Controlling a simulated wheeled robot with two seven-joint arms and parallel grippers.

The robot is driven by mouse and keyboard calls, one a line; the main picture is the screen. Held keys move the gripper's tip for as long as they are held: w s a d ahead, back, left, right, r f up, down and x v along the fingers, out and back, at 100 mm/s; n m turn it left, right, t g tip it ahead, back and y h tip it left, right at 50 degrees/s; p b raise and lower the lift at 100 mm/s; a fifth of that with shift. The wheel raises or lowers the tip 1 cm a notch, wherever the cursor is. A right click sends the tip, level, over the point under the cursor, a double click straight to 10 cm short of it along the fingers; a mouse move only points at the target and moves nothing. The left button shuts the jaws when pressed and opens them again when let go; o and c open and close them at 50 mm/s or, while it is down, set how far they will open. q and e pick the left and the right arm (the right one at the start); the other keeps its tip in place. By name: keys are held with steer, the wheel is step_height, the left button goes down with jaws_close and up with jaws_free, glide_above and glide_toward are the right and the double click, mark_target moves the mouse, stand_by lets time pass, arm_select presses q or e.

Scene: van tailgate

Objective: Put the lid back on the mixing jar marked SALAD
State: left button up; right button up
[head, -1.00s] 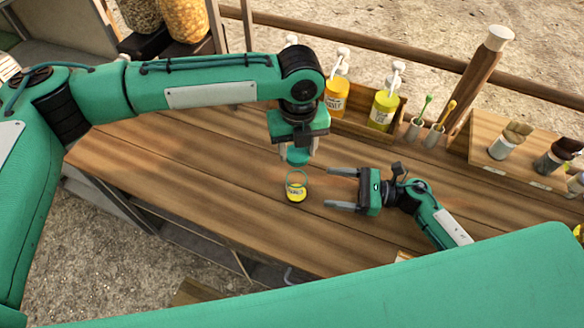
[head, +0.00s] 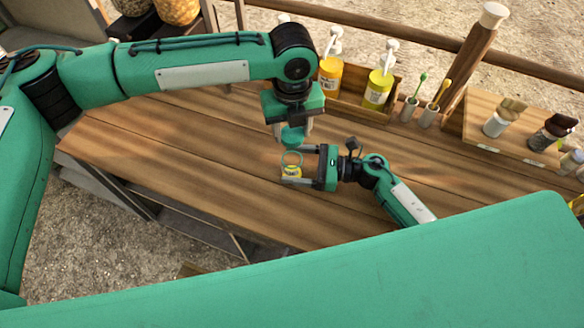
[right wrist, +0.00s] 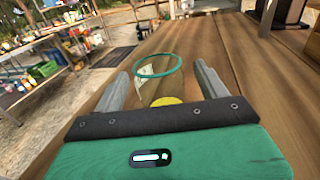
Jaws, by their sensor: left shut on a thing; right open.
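Pump bottles (head: 378,88) stand in a wooden tray at the back. Cups with brushes (head: 428,113) and a wooden rack (head: 482,130) of brush-topped jars are at the right. The left part of the table (head: 170,160) is clear.

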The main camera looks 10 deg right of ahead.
steer(key=shift+x, duration=1.4)
steer(key=c, duration=1.5)
arm_select(q)
glide_above(293, 151)
steer(key=s, duration=0.2)
steer(key=shift+a+f, duration=0.2)
steer(key=shift+f, duration=1.05)
steer(key=shift+a+f, duration=0.15)
steer(key=shift+f, duration=1.05)
arm_select(e)
steer(key=shift+o, duration=0.2)
arm_select(q)
steer(key=shift+f, duration=0.15)
steer(key=shift+f, duration=0.75)
steer(key=shift+f, duration=0.6)
